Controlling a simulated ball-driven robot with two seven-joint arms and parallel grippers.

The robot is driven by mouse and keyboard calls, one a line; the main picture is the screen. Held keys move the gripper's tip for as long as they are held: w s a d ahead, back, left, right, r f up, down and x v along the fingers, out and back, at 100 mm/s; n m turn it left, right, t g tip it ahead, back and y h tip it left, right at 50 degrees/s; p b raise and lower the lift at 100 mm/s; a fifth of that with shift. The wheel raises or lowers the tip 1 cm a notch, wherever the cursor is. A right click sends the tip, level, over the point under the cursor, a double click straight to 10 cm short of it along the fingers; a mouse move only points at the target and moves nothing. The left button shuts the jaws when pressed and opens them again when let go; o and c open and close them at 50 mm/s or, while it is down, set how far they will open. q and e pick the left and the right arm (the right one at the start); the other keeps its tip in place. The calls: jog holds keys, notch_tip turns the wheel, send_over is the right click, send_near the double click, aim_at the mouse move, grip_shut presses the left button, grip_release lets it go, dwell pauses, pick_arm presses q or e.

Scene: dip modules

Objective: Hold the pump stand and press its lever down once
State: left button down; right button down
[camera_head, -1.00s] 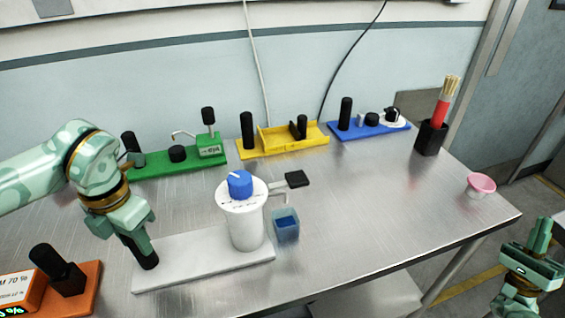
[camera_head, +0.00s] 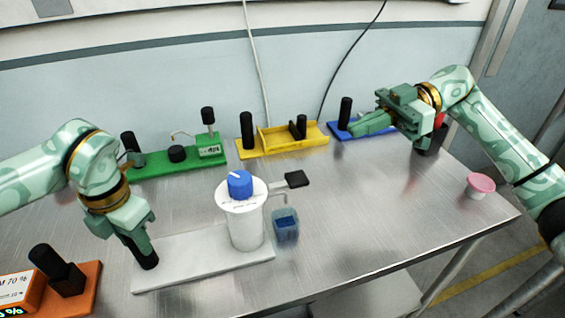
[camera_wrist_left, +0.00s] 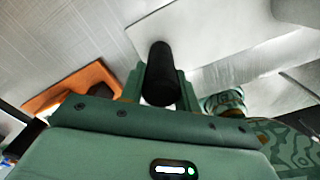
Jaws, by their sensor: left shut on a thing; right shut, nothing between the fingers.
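The pump stand has a white base plate (camera_head: 195,268), a white container (camera_head: 246,228) with a blue dial (camera_head: 240,184) on top, and a black lever pad (camera_head: 297,179) sticking out to the right. A small blue cup (camera_head: 286,227) stands under the spout beside it. My left gripper (camera_head: 143,252) is shut on the black handle post at the plate's left end; the post (camera_wrist_left: 160,75) shows between its fingers in the left wrist view. My right gripper (camera_head: 362,127) is shut and empty, in the air up and to the right of the lever, apart from it.
Green (camera_head: 160,164), yellow (camera_head: 285,146) and blue (camera_head: 340,130) modules line the back of the metal table. An orange module (camera_head: 88,285) is at the front left. A pink-topped dish (camera_head: 480,184) stands near the right edge. The table right of the stand is clear.

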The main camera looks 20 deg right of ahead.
pick_arm(q)
jog(key=shift+f, duration=0.1)
pick_arm(e)
send_near(288, 182)
jog(key=a+r, duration=0.4)
jog(key=a, duration=0.1)
jog(key=shift+w+f, duration=0.2)
jog(key=shift+f, duration=0.85)
jog(key=shift+w+f, duration=0.15)
jog(key=shift+f, duration=0.9)
jog(key=f+y, duration=0.3)
jog(key=y, duration=0.1)
jog(key=shift+d+f+y, duration=0.25)
jog(key=shift+f+y, duration=0.1)
jog(key=shift+y, duration=0.05)
